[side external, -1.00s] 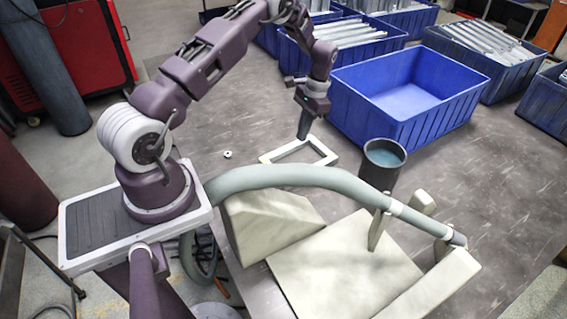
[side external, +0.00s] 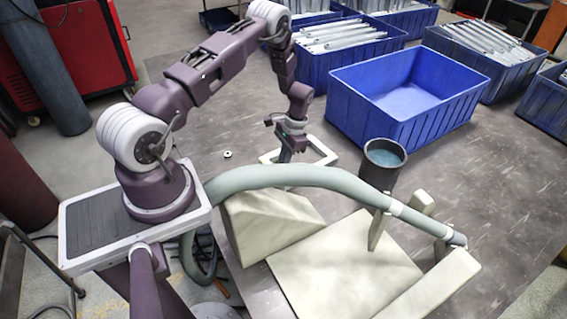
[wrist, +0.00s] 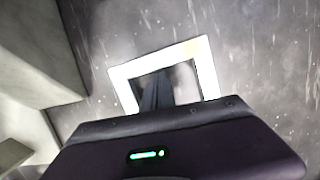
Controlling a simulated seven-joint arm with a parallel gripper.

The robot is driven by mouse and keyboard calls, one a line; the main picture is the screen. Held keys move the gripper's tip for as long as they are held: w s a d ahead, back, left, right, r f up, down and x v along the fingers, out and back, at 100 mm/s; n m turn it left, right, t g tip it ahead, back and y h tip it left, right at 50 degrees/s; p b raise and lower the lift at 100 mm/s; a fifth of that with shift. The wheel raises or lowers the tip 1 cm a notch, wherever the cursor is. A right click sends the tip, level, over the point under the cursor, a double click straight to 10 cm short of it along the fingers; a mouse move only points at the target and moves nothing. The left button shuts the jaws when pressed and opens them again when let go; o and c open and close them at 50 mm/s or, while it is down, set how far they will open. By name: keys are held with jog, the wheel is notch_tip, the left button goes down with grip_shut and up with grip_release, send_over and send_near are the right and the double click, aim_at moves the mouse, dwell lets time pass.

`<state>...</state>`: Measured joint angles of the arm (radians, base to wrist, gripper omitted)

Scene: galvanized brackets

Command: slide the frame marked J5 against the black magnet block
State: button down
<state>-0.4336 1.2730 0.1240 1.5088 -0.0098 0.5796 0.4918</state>
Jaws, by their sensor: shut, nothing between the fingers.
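A pale rectangular frame (side external: 325,151) lies flat on the grey table. It also shows in the wrist view (wrist: 155,63), where its near side is hidden behind my gripper body. I cannot read a J5 mark on it. My gripper (side external: 286,160) is shut and empty, pointing down at the frame's left part. In the wrist view its closed fingers (wrist: 156,92) appear within the frame's opening, nearer its left bar. I cannot tell whether they touch the frame or the table. I cannot pick out a black magnet block in either view.
A blue bin (side external: 400,95) stands behind and right of the frame. A small round piece (side external: 228,154) sits left of the frame on clear table.

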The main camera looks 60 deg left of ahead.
jog(key=shift+s, duration=0.1)
jog(key=s, duration=1)
